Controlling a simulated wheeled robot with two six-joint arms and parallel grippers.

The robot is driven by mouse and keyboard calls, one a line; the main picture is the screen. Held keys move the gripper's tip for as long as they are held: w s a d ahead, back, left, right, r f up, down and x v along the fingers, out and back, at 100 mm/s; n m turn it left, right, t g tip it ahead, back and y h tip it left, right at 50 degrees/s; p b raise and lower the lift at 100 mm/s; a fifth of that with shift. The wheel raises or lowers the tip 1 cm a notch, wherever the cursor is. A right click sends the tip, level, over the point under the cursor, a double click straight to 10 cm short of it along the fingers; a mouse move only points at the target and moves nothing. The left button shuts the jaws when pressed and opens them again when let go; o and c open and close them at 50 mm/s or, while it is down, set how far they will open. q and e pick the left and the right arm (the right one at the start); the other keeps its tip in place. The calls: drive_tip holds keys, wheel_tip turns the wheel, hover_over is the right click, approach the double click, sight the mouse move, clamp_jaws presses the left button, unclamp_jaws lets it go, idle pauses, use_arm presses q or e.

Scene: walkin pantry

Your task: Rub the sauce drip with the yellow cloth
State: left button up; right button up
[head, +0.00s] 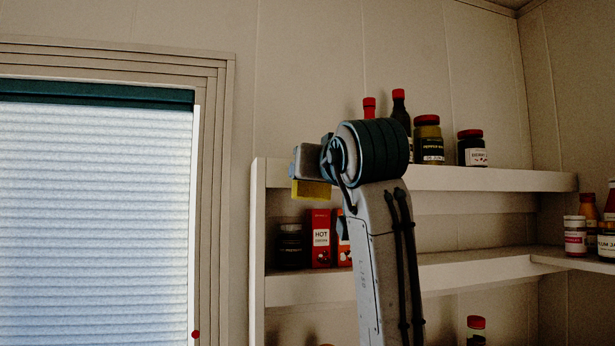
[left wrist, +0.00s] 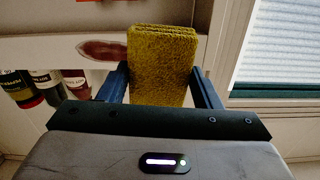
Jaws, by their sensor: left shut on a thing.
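The yellow cloth (left wrist: 162,65) is a folded, fuzzy pad held between the two fingers of my left gripper (left wrist: 160,88). In the head view the cloth (head: 311,189) hangs below my left gripper (head: 308,163), in front of the upper shelf's left end. I cannot tell whether the cloth touches the shelf. The drip is hidden in the head view. My right gripper is not in view.
Bottles and jars (head: 428,139) stand on the upper shelf (head: 500,180), close to my arm. Red boxes (head: 320,238) and a dark jar (head: 290,246) stand on the shelf below. A window with a blind (head: 95,210) is at left. Bare wall lies between window frame and shelves.

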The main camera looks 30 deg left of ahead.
use_arm(q)
drive_tip(key=shift+w+a+r+p, duration=0.25)
drive_tip(key=shift+w+a+p, duration=0.35)
drive_tip(key=shift+a, duration=0.15)
drive_tip(key=shift+w+a+r+p, duration=0.25)
drive_tip(key=shift+w+a+p, duration=0.2)
drive_tip(key=shift+w+a, duration=0.2)
drive_tip(key=shift+w+a+f, duration=0.15)
drive_tip(key=shift+w+a, duration=0.05)
drive_tip(key=shift+a, duration=0.15)
drive_tip(key=shift+w+a, duration=0.4)
drive_tip(key=shift+a, duration=0.05)
